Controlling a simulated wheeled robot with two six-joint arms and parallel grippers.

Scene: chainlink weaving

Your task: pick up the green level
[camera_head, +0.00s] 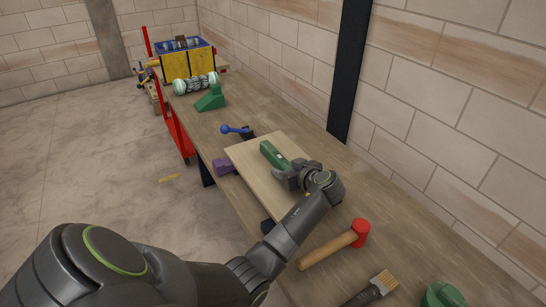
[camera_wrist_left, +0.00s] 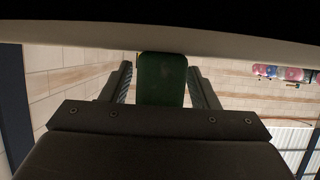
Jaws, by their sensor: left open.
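The green level (camera_head: 275,155) lies on a light wooden board (camera_head: 250,157) on the workbench in the head view. My left gripper (camera_head: 289,174) is at the level's near end, with its jaws around that end. In the left wrist view the level's green end (camera_wrist_left: 162,80) stands between the two open fingers of my left gripper (camera_wrist_left: 160,70), with a gap on each side. The gripper hides part of the level in the head view. My right gripper is not in view.
A red-headed mallet (camera_head: 335,247) and a brush (camera_head: 372,288) lie nearer on the workbench (camera_head: 330,160). A blue-handled clamp (camera_head: 236,131), a purple block (camera_head: 224,166) and a green tool (camera_head: 211,98) lie beyond. A brick wall (camera_head: 440,130) borders the right side.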

